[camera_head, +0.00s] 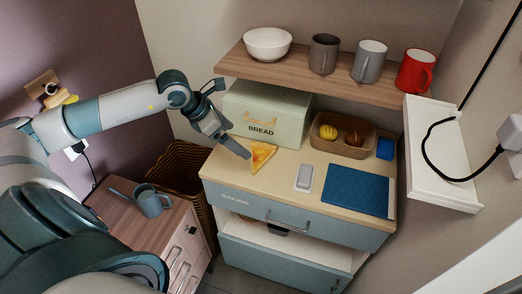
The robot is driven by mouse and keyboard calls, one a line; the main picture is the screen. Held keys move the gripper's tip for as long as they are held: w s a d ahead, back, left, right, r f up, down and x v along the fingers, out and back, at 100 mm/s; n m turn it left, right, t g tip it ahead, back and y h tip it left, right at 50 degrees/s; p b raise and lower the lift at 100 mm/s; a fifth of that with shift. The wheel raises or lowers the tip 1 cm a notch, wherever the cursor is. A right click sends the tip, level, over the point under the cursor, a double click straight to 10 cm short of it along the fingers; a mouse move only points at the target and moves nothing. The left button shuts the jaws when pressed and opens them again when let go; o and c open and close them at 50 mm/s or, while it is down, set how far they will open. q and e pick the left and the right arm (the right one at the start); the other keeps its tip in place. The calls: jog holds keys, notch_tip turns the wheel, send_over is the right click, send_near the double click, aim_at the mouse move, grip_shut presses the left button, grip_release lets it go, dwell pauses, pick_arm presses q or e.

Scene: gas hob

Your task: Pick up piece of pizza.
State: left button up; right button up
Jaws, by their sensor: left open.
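The piece of pizza (263,155) is a yellow-orange triangular slice on the wooden top of the grey-blue drawer cabinet. It lies in front of the green bread box, near the left edge of the top. My left gripper (246,154) comes in from the upper left and points down toward the slice. Its fingertips show just left of the pizza, and it appears empty. I cannot tell how far above the top the fingertips are. My right gripper is not in view.
The bread box (270,112) stands behind the slice. A grey device (304,177), a blue book (347,190) and a fruit basket (343,143) lie to the right. A shelf (310,78) with a bowl and mugs hangs above. A wicker basket (181,163) stands left.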

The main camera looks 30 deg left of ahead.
aim_at(256, 152)
pick_arm(q)
jog(key=p+x, duration=0.1)
jog(key=x, duration=0.3)
jog(key=shift+w+d+f+p, duration=0.1)
jog(key=shift+d+p, duration=0.05)
jog(key=shift+p, duration=0.15)
jog(key=shift+w+f, duration=0.15)
jog(key=shift+f, duration=0.2)
jog(key=shift+w+d+f+p, duration=0.35)
jog(key=shift+w+f+p, duration=0.15)
jog(key=shift+p, duration=0.35)
jog(key=p+x, duration=0.1)
jog(key=x, duration=0.2)
jog(key=shift+a, duration=0.1)
jog(key=shift+w+f+p, duration=0.2)
jog(key=shift+f+p, duration=0.1)
